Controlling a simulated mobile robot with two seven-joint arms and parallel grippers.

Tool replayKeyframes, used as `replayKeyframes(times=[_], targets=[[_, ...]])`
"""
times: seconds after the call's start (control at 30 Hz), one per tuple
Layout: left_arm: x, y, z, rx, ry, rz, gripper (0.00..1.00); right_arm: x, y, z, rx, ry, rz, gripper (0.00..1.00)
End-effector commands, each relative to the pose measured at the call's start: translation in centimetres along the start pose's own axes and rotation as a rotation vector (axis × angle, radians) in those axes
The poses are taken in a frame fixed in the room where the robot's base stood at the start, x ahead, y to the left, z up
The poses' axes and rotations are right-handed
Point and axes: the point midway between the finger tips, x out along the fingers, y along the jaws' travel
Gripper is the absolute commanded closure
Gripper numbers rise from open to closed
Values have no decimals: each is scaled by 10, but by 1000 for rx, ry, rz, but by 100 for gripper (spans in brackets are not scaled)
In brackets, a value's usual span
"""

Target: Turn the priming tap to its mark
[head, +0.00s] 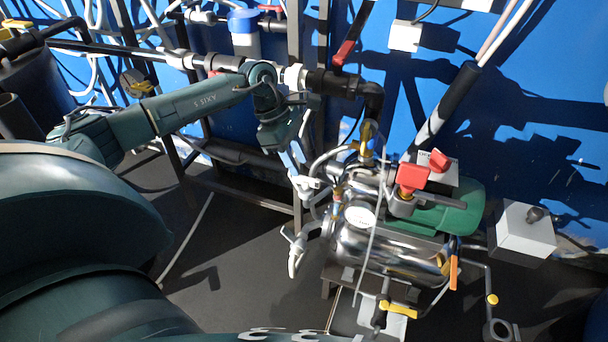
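The silver pump (385,245) stands at centre right with several coloured taps around it. A red-handled tap (412,177) sits on its top; a yellow-handled tap (400,310) is low at its front, and an orange lever (453,272) is at its right end. I cannot tell for certain which is the priming tap, and no mark is readable. My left gripper (311,212) hangs beside the pump's left end, with its pale fingers apart and nothing seen between them. It is apart from the red, yellow and orange handles. My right gripper is not in view.
A green motor (450,208) is behind the pump, with a white box (525,232) to its right. Pipes and a red lever (344,52) are above. A thin pale hose (374,235) crosses the pump's front. Dark floor left of the pump is mostly clear.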

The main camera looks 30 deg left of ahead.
Motion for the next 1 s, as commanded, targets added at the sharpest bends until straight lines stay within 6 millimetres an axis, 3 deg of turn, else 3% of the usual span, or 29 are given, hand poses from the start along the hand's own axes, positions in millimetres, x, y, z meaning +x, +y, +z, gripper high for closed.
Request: replayKeyframes(times=[0.1, 0.3, 0.67, 1.0], targets=[[23, 0, 0, -1, -1, -2, 69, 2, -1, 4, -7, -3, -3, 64], [43, 0, 0, -1, -1, -1, 69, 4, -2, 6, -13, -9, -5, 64], [47, 0, 1, -1, -2, 1, 69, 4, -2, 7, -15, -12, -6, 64], [47, 0, 1, -1, -2, 0, 97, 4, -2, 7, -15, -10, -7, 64]])
